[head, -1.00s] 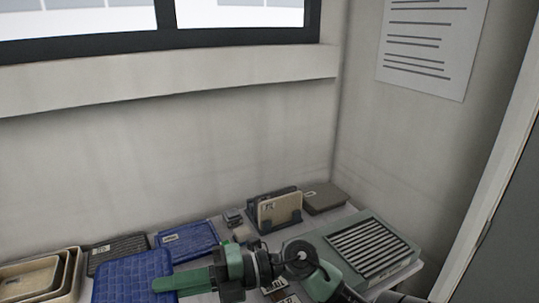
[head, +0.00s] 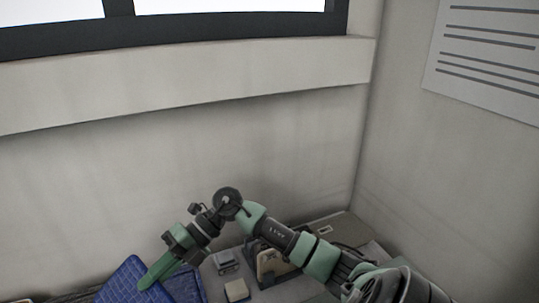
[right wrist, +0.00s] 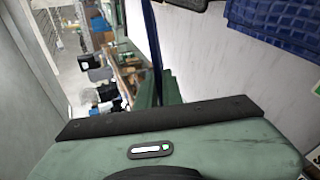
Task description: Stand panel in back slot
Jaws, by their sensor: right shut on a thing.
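My right gripper (head: 152,276) is shut on a blue woven-textured panel (head: 120,284), held tilted at the lower left of the head view. In the right wrist view the held panel (right wrist: 152,45) shows as a thin dark blue edge at the green fingers. A second blue panel (head: 187,287) lies on the table behind the gripper; it also seems to show at the upper right of the wrist view (right wrist: 275,28). The rack (head: 262,277) with a beige panel (head: 267,262) standing in it is right of the gripper. My arm partly hides it, and its back slot is not clear. My left gripper is not in view.
A small grey box (head: 225,262) and a beige block (head: 236,290) sit between gripper and rack. A flat dark item (head: 330,229) lies at the back right by the wall corner. The wall and window ledge (head: 190,85) stand close behind the table.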

